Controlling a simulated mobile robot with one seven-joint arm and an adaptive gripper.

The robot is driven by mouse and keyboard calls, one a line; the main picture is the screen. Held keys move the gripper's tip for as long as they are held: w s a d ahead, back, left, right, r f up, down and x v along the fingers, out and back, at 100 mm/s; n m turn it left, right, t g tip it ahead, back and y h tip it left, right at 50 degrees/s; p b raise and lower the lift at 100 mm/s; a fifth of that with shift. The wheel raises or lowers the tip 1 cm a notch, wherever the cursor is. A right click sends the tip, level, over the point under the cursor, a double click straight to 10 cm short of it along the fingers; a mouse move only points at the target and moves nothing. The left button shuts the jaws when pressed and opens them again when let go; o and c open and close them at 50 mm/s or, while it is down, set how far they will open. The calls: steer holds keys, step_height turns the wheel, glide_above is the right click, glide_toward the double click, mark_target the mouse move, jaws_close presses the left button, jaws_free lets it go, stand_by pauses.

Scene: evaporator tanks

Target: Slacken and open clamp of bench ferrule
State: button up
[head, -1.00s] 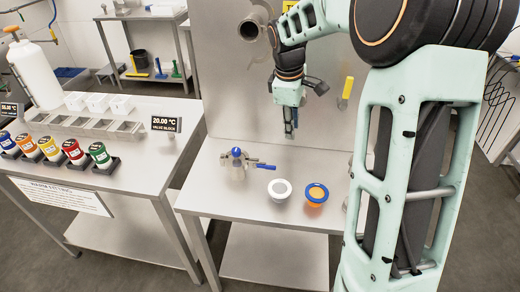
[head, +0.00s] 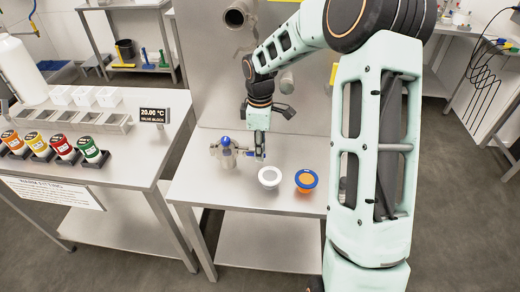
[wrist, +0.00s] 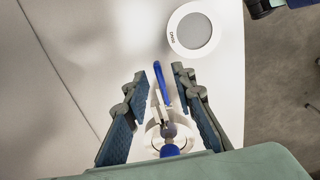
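The bench ferrule (head: 228,158) is a metal fitting with a clamp round it, upright on the middle bench, with a blue knob (head: 225,141) on top. The clamp's blue handle (wrist: 162,84) sticks out from it, and the knob also shows in the wrist view (wrist: 169,151). My gripper (head: 261,154) points down just right of the ferrule. In the wrist view my gripper (wrist: 161,78) is open, with one finger on each side of the blue handle and a gap to each. The ferrule's lower body is hidden there.
A white-rimmed round cup (head: 269,177) stands right of the ferrule, close ahead of my fingers in the wrist view. A blue-rimmed orange cup (head: 306,181) stands further right. A side table (head: 120,165) with coloured jars is at left. The bench front is clear.

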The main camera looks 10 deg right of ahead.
steer(key=shift+f, duration=0.25)
jaws_close()
stand_by(0.3)
